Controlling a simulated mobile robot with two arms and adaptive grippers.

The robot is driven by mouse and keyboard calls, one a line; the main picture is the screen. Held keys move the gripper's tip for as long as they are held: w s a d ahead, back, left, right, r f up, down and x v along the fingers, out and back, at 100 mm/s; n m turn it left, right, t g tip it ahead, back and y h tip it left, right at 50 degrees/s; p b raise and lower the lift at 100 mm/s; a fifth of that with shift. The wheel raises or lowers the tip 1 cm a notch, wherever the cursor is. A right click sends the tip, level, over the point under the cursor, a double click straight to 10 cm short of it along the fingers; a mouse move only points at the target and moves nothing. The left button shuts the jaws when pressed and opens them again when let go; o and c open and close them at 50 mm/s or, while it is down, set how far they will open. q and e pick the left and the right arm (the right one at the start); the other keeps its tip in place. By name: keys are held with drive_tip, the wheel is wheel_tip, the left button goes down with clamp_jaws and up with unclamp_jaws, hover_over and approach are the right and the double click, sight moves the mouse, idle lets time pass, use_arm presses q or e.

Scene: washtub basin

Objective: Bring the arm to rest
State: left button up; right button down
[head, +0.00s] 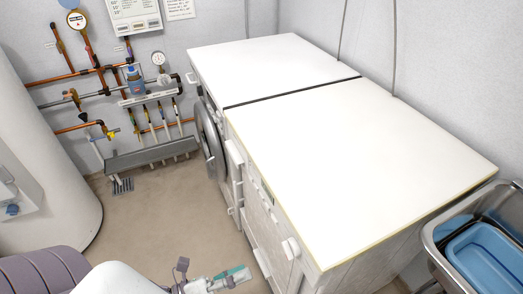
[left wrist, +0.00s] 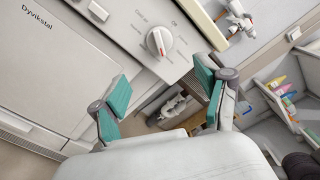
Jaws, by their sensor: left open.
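My left gripper (head: 228,279) shows at the bottom of the head view, low in front of the white machines. In the left wrist view its two teal-padded fingers (left wrist: 160,88) are spread apart with nothing between them. Beyond the fingers is a white appliance front with a round dial (left wrist: 159,41) and the label "Dyvikstal"; no contact with it can be made out. My right gripper is not in view.
A long white top (head: 350,150) covers the machines, bare and clear. A steel sink (head: 440,240) with a blue tub (head: 485,255) stands at the right. Pipes and gauges (head: 100,80) line the back wall. A white tank (head: 40,170) stands at the left. Floor (head: 160,205) between is open.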

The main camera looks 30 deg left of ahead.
use_arm(q)
drive_tip(key=shift+f, duration=0.1)
drive_tip(key=s+a+f+n+g+y, duration=0.1)
drive_tip(key=a+f+n+y, duration=0.15)
drive_tip(key=f+n, duration=0.5)
drive_tip(key=s+a+f+n+g+y+p, duration=0.15)
drive_tip(key=f+n+y, duration=0.25)
drive_tip(key=f, duration=0.7)
drive_tip(key=a+f+n+g+y, duration=0.1)
drive_tip(key=a+f+n+y, duration=0.2)
drive_tip(key=f+n, duration=0.45)
drive_tip(key=s+d+f+n+g+y, duration=0.1)
drive_tip(key=s+d+f+n+g, duration=0.1)
drive_tip(key=s+f+n+g, duration=0.7)
drive_tip(key=s+f+n, duration=0.1)
drive_tip(key=s+f, duration=0.6)
drive_tip(key=s, duration=0.3)
drive_tip(key=shift+s+d+f+g, duration=0.15)
drive_tip(key=shift+s+f+g, duration=0.1)
drive_tip(key=shift+f+g, duration=0.15)
drive_tip(key=shift+f+y, duration=0.1)
drive_tip(key=shift+y, duration=0.15)
